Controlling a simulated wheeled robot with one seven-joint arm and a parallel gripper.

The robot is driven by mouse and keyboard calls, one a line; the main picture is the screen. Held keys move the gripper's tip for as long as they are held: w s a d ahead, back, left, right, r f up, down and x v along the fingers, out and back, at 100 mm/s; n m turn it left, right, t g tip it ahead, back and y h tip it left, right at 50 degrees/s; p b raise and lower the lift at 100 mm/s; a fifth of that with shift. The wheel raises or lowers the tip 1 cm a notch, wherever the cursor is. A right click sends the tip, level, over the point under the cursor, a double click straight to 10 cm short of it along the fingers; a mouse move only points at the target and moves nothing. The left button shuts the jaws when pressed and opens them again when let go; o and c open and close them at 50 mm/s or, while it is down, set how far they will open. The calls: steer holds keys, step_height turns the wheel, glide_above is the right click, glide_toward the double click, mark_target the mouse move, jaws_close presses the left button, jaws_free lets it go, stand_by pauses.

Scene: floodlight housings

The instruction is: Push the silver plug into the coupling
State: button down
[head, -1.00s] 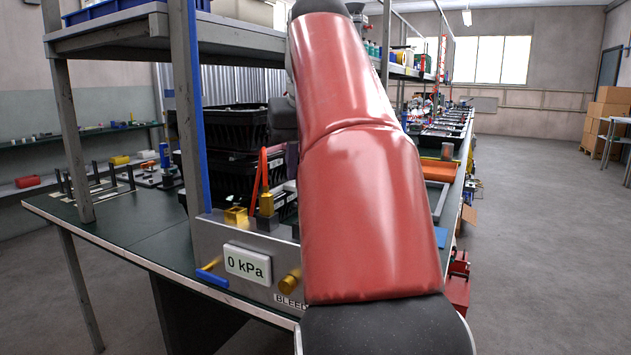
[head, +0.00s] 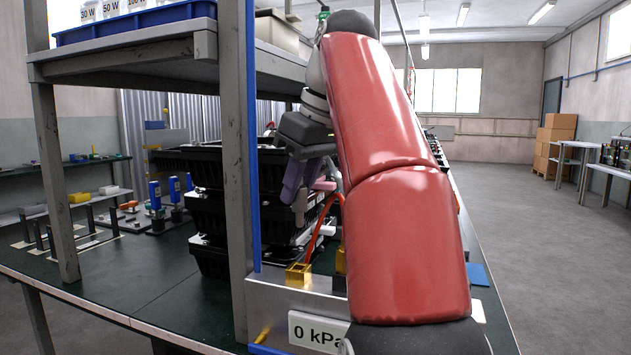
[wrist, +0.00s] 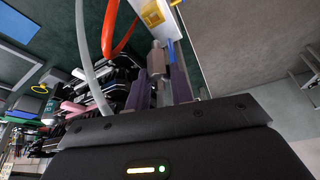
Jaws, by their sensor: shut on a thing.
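My gripper (wrist: 168,88) has purple fingers and is shut on a silver plug (wrist: 157,60), whose tip sticks out past the fingertips in the wrist view. A square brass coupling (head: 298,274) sits on the top of the panel, below the gripper. It also shows in the wrist view (wrist: 153,14), beyond the plug's tip, with a gap between them. A second brass fitting (head: 340,262) stands to its right, partly hidden by my arm.
A red-orange hose (head: 317,232) rises beside the fittings; a grey hose (wrist: 87,60) runs left of the plug in the wrist view. A pressure display (head: 316,331) reads 0 kPa. Black crates (head: 213,217) and a shelf post (head: 233,150) stand close to the left.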

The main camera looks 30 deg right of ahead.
mark_target(301, 211)
steer(key=shift+w+a, duration=0.1)
steer(key=shift+w, duration=0.1)
stand_by(0.3)
steer(key=shift+f+b, duration=2.5)
steer(key=shift+f, duration=0.3)
steer(key=shift+f+b, duration=1.1)
steer(key=shift+f, duration=0.6)
stand_by(1.2)
stand_by(0.6)
steer(key=c, duration=1.7)
jaws_free()
steer(key=shift+o, duration=0.6)
